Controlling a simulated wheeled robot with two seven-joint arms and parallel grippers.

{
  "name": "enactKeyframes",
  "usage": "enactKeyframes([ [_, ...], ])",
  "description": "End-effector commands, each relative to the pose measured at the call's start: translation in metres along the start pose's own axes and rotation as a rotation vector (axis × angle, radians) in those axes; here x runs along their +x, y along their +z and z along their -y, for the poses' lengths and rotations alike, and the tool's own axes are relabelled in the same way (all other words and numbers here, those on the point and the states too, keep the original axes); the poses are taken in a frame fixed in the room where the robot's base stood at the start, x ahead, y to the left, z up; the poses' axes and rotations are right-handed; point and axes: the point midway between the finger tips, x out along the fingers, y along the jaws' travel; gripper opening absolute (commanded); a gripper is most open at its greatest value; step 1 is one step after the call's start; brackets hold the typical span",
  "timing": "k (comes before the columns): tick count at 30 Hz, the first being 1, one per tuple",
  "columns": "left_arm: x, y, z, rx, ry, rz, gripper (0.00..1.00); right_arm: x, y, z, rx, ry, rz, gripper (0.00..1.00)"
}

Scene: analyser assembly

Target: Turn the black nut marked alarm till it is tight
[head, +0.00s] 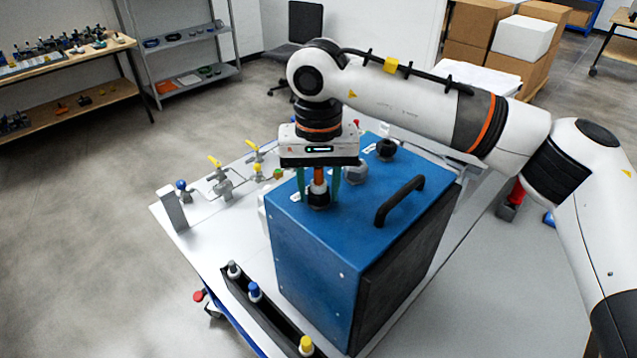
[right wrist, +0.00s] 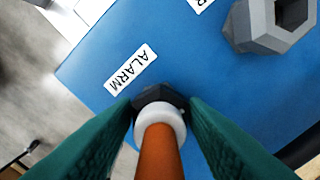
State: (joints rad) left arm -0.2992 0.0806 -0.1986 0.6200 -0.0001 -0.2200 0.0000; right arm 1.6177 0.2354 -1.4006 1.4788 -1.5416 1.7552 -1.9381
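The black nut marked alarm (head: 318,199) sits on the top of the blue analyser box (head: 310,245), near its left edge. An orange rod with a white collar stands upright out of it. In the right wrist view the nut (right wrist: 160,98) is partly hidden behind the white collar (right wrist: 160,115) and the orange rod (right wrist: 158,155). The white ALARM label (right wrist: 131,69) is beside it. My right gripper (head: 318,190) points straight down, its green fingers on both sides of the nut with no gap showing in the wrist view. My left gripper is not in view.
A grey hex nut (right wrist: 272,22) stands nearby on the box, also in the head view (head: 355,172). Another black fitting (head: 386,150) and a black handle (head: 400,200) are on top. A black rack (head: 268,318) with capped bottles stands in front; yellow-handled valves (head: 216,162) are at left.

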Motion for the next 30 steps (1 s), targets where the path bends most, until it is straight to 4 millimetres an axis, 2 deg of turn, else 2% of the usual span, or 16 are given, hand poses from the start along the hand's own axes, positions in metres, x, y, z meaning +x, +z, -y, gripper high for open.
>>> enactKeyframes([
  [1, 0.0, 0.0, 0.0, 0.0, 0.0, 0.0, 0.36, 0.0, 0.0, 0.0, 0.0, 0.0, 0.0, 0.31],
  [6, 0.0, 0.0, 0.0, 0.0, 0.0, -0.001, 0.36, 0.0, 0.0, 0.0, 0.0, 0.0, 0.0, 0.05],
  [11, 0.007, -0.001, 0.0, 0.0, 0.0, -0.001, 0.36, 0.003, 0.0, 0.0, 0.092, 0.0, 0.0, 0.05],
  [30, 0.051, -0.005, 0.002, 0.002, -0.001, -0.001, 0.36, 0.002, 0.0, 0.0, 1.193, 0.002, 0.002, 0.05],
])
